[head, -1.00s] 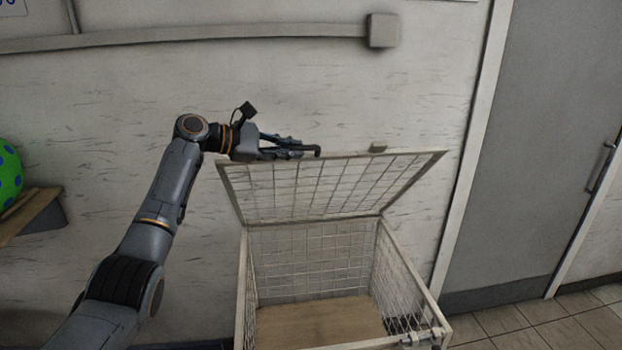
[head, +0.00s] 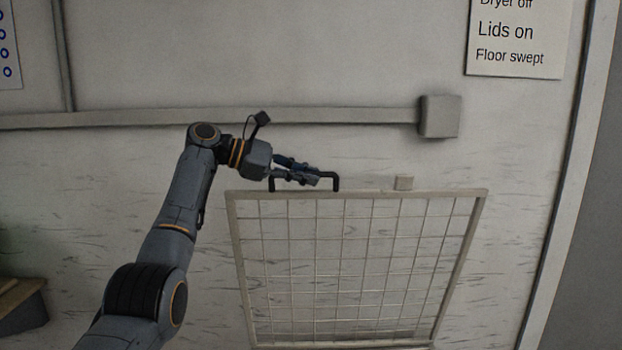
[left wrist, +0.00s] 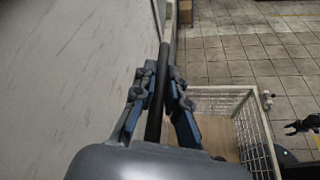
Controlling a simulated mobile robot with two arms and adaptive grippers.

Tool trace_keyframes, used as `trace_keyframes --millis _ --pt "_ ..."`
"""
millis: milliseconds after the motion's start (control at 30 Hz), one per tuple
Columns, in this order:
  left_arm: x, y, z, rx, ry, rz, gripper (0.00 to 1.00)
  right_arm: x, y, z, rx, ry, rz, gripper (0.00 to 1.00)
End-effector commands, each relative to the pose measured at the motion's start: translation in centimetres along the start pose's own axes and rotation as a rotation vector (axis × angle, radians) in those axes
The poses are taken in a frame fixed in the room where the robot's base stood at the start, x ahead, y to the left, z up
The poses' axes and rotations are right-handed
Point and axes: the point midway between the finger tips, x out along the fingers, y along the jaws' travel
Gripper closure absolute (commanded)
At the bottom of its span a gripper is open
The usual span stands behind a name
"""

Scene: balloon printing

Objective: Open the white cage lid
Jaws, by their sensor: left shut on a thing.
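The white cage lid (head: 360,193) is a wire-mesh panel in a pale frame, standing raised and steep in front of the wall in the head view. A black handle (head: 336,182) sits on its top edge, towards the left. My left gripper (head: 300,175) is shut on this handle. In the left wrist view the dark handle bar (left wrist: 155,100) runs between the two fingers. The open cage (left wrist: 247,128) shows below right there, with a brown floor. A small dark gripper, seemingly my right one (left wrist: 303,126), shows at the right edge; its jaws are unclear.
The wall is close behind the lid, with a conduit and box (head: 439,117) above. A sign (head: 518,38) hangs at top right. A wooden shelf (head: 22,302) juts out at lower left. Tiled floor (left wrist: 245,60) lies open beyond the cage.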

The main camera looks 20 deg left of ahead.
Motion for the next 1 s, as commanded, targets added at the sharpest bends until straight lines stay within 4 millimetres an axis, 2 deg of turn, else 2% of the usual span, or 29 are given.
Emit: trace_keyframes --millis 33,467,500,600,900,1000 --pt "0.14 -0.2 -0.59 -0.012 0.012 -0.009 1.0 -0.02 -0.04 0.33 0.0 -0.005 0.0 0.6" --pt "0.02 -0.22 -0.69 -0.018 0.014 -0.012 1.0 -0.06 -0.23 1.2 0.001 -0.018 -0.003 0.6" --pt "0.02 -0.22 -0.69 -0.018 0.014 -0.012 0.85 -0.06 -0.26 1.18 0.001 -0.018 -0.003 0.6" --pt "-0.01 -0.18 -0.6 -0.017 0.012 -0.011 0.65 -0.06 -0.4 1.12 0.002 -0.017 -0.005 0.6" --pt "-0.17 -0.08 -0.31 -0.013 0.007 -0.008 0.64 -0.04 -0.6 0.37 0.001 -0.005 -0.007 0.6" --pt "-0.79 0.0 -0.3 -0.013 0.007 -0.006 0.64 -0.05 -0.47 0.43 0.0 -0.006 -0.006 0.6"
